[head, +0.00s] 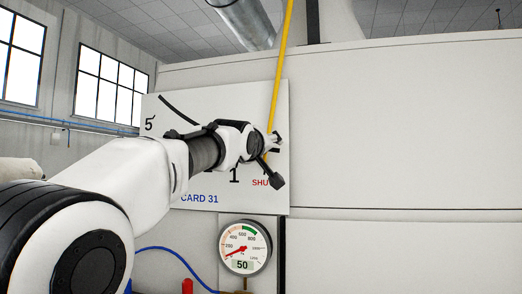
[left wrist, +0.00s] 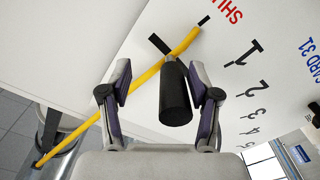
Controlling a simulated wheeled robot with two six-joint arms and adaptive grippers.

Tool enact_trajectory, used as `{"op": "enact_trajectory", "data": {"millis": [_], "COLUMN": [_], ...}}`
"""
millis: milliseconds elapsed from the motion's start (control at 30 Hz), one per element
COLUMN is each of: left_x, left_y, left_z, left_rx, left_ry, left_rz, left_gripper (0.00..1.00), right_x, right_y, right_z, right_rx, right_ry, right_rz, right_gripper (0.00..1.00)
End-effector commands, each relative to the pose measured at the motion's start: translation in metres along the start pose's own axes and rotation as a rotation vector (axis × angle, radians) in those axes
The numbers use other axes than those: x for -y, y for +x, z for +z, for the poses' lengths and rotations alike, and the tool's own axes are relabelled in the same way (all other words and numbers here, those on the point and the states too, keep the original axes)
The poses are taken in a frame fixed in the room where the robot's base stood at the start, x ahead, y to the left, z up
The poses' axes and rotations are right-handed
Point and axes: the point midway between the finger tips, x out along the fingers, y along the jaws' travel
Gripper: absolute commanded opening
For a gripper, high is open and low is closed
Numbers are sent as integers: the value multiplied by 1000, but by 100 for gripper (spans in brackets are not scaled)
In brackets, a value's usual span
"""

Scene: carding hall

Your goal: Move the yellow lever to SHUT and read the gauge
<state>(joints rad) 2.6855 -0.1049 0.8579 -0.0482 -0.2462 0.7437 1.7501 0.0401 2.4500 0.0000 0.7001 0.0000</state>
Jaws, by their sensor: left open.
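The yellow lever (head: 283,60) runs down from the top of the head view across the white CARD 31 plate (head: 220,100); its lower end is behind my left gripper (head: 272,144). In the left wrist view the lever (left wrist: 140,82) ends close to a black tick beside the red SHUT lettering (left wrist: 229,12); I cannot tell whether it lines up exactly. A black handle (left wrist: 175,95) stands between the open fingers of my left gripper (left wrist: 160,95), with gaps on both sides. The round gauge (head: 245,246) shows its red needle at lower left and 50 in its window. My right gripper is not in view.
A smooth white panel (head: 400,130) fills the right. A blue hose (head: 175,252) and a red object (head: 187,286) lie below the plate. Windows (head: 97,85) are at the far left. My left arm hides part of the plate.

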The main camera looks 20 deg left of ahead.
Motion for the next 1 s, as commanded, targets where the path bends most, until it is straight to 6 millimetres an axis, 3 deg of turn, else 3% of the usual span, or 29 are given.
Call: {"op": "enact_trajectory", "data": {"millis": [467, 567, 833, 1000], "left_x": [3, 2, 2, 3], "left_y": [-1, -10, -60, -75], "left_z": [3, 2, 1, 2], "left_rx": [7, 6, 5, 5], "left_ry": [-1, -1, -2, -2], "left_rz": [-5, -5, -4, -3], "left_gripper": [59, 59, 59, 59], "right_x": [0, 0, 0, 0], "right_y": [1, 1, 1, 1], "right_z": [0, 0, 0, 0], "right_rx": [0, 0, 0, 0], "right_ry": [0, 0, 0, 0], "right_rz": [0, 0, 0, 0], "right_gripper": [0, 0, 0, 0]}}
